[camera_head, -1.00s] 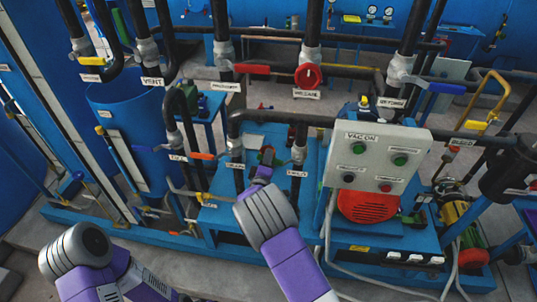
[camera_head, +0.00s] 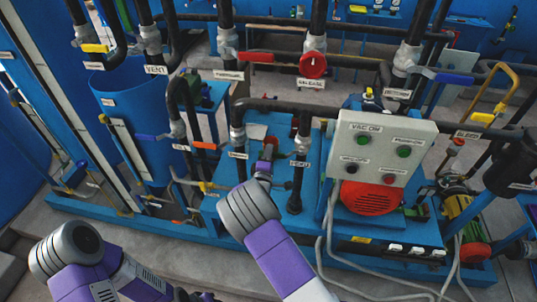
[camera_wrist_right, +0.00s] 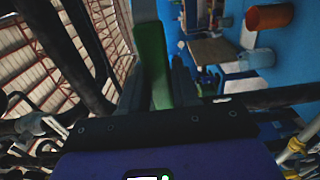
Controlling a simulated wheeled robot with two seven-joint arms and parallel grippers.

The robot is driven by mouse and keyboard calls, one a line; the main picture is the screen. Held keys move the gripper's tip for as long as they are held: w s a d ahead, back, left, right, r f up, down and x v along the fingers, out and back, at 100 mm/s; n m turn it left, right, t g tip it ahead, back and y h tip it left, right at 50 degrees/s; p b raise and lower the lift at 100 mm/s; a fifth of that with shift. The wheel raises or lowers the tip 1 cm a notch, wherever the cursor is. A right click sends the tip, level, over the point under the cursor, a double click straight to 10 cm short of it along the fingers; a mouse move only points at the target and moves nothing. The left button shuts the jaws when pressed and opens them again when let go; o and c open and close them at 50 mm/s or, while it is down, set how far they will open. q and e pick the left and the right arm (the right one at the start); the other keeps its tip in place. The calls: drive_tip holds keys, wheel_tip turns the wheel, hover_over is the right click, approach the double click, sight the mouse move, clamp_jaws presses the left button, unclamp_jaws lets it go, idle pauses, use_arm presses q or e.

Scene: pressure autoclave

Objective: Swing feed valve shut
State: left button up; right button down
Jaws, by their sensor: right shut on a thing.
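My right gripper (camera_head: 267,152) reaches down among the pipes, left of the grey control panel. In the right wrist view a long green handle (camera_wrist_right: 152,65) stands between its two dark fingers, and the gripper is shut on it. I take this handle for the feed valve's. In the head view my wrist largely hides the handle and the valve body. The small labels on the pipes beside it are too blurred to read. My left arm shows at the lower left, but its gripper is not clearly in view.
The control panel (camera_head: 380,148) and red motor (camera_head: 371,198) stand right of my right gripper. A black horizontal pipe (camera_head: 290,107) runs just behind it. A red lever (camera_head: 256,57), red round handle (camera_head: 313,66) and blue lever (camera_head: 453,79) are farther back. Grey floor lies in front.

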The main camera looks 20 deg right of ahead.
drive_tip(key=c, duration=0.9)
unclamp_jaws()
drive_tip(key=shift+f, duration=0.15)
drive_tip(key=v, duration=0.7)
drive_tip(key=shift+s+a, duration=0.1)
drive_tip(key=shift+s, duration=0.25)
